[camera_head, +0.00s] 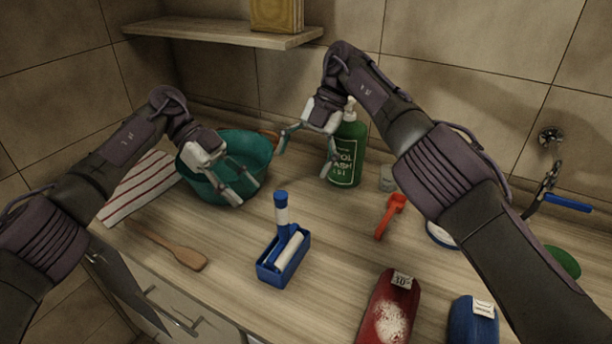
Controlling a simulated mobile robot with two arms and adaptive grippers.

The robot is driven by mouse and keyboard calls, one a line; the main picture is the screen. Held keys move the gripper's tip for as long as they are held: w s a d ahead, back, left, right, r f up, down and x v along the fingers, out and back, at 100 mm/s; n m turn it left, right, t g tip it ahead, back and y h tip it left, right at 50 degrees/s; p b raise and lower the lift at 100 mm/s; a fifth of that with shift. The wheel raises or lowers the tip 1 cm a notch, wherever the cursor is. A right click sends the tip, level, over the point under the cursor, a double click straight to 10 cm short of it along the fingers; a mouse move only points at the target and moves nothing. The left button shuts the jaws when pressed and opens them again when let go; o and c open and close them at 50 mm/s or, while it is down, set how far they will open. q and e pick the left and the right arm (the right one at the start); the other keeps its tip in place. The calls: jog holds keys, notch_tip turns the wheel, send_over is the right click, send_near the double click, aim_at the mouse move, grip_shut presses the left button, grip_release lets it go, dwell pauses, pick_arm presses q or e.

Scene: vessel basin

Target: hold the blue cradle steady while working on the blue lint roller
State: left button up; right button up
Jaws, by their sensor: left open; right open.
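The blue cradle (269,272) stands on the wooden counter near the middle of the head view. The blue lint roller (282,208) is in it, its white roll (290,251) lying inside the cradle and its blue-and-white handle rising up at the back. My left gripper (240,194) is open and empty, in front of the teal basin and up to the left of the cradle. My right gripper (283,146) is open and empty, above the counter behind the roller, between the basin and the green bottle. Both grippers are apart from the cradle and roller.
A teal basin (255,160), striped towel (135,190) and wooden spatula (180,250) are on the left. A green pump bottle (345,160), red scoop (390,215), red container (385,315) and blue container (472,325) are on the right. Counter around the cradle is clear.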

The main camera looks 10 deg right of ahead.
aim_at(296, 236)
jog(key=s+f+h, duration=0.1)
jog(key=s+f, duration=0.1)
jog(key=f, duration=0.3)
jog(key=s+a+f+h, duration=0.1)
jog(key=s+f, duration=0.1)
jog(key=f, duration=0.3)
jog(key=s+a+f+m, duration=0.1)
jog(key=s+f, duration=0.1)
jog(key=f, duration=0.3)
jog(key=shift+s+f+g+h, duration=0.25)
jog(key=shift+s+g+h, duration=0.1)
jog(key=shift+g+h, duration=0.05)
jog(key=c, duration=1.2)
jog(key=shift+c, duration=0.2)
